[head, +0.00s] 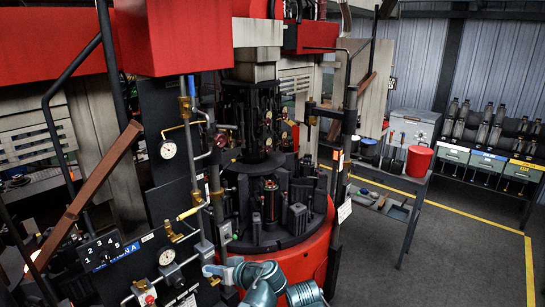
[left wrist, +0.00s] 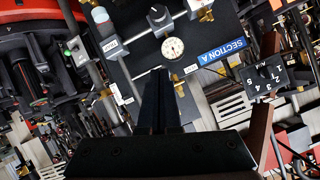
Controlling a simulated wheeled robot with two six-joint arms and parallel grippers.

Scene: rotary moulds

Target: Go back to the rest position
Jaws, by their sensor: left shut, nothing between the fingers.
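My left gripper (left wrist: 158,74) shows in the left wrist view with its two dark fingers together and nothing between them. I cannot tell whether the fingertips touch the panel. In the head view, blue-grey links of my arm show at the bottom centre, in front of the red round base (head: 316,252) of the rotary machine. The fingers are hard to make out there. My right gripper is in neither view.
Pipes, a brass valve (head: 190,213) and gauges crowd the left of the machine. A grey side table (head: 388,178) with a red container (head: 419,160) stands at the right. A rack (head: 490,165) stands farther back. The grey floor (head: 455,265) at right is clear.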

